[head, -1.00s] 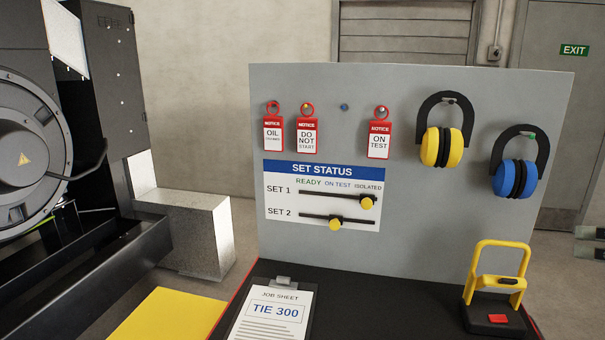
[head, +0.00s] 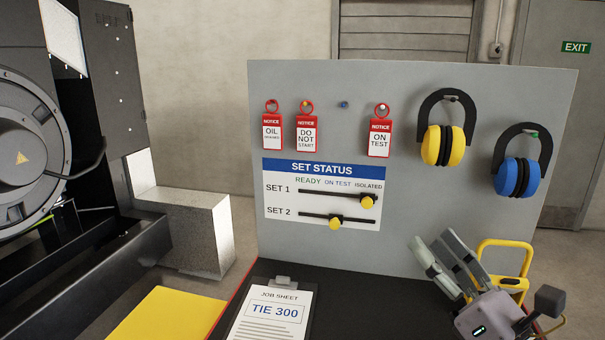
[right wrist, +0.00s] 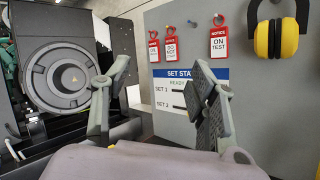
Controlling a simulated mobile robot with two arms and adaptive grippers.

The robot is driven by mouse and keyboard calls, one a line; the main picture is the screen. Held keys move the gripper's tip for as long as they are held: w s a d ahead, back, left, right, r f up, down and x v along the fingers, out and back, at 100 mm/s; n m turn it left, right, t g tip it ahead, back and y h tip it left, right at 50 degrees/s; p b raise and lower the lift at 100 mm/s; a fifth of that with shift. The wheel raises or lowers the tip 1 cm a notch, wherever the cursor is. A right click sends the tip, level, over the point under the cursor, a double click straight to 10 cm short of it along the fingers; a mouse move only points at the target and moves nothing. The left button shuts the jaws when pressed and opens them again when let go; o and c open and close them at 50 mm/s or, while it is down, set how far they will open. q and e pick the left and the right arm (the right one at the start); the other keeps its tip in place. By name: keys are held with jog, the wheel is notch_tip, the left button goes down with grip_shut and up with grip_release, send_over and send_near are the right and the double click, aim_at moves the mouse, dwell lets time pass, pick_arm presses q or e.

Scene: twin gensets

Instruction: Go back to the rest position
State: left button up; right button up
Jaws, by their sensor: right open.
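My right gripper (head: 447,268) is at the lower right of the head view, in front of the yellow-handled device on the bench and hiding part of it. Its two fingers stand apart with nothing between them. In the right wrist view the open fingers (right wrist: 160,100) point toward the grey board, with the set status panel (right wrist: 180,95) partly behind the right finger. The gripper is apart from the board. My left gripper is not in view.
The grey board (head: 400,220) carries red tags, a status panel (head: 320,195) with two sliders, yellow ear defenders (head: 443,146) and blue ones (head: 517,177). A genset (head: 30,150) stands left.

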jog(key=s+d+f+m+g+h, duration=0.1)
jog(key=d+f+m+g+h, duration=0.2)
jog(key=f+m, duration=0.5)
jog(key=s+d+f+m+g+h, duration=0.1)
jog(key=d+f+m+h, duration=0.1)
jog(key=f+m+h, duration=0.55)
jog(key=s+d+f+m+g+h, duration=0.1)
jog(key=d+f+m+g+h, duration=0.15)
jog(key=f+m, duration=0.7)
jog(key=s+a+f+m+g+y, duration=0.25)
jog(key=s+f+m+g, duration=0.25)
jog(key=s+f, duration=0.45)
jog(key=s+a+f+m+g+y, duration=0.1)
jog(key=s+a+f+m+g, duration=0.4)
jog(key=s+f, duration=0.4)
notch_tip(320, 180, down, 29)
jog(key=s+d+g+b, duration=0.1)
jog(key=s+g+b, duration=0.1)
jog(key=s+b, duration=0.15)
jog(key=s+d+f+b, duration=0.3)
jog(key=s+f+b, duration=0.1)
jog(key=s+f, duration=1.1)
notch_tip(320, 180, down, 4)
jog(key=shift+s+f+g, duration=0.15)
jog(key=shift+s+g, duration=0.25)
jog(key=shift+g, duration=0.05)
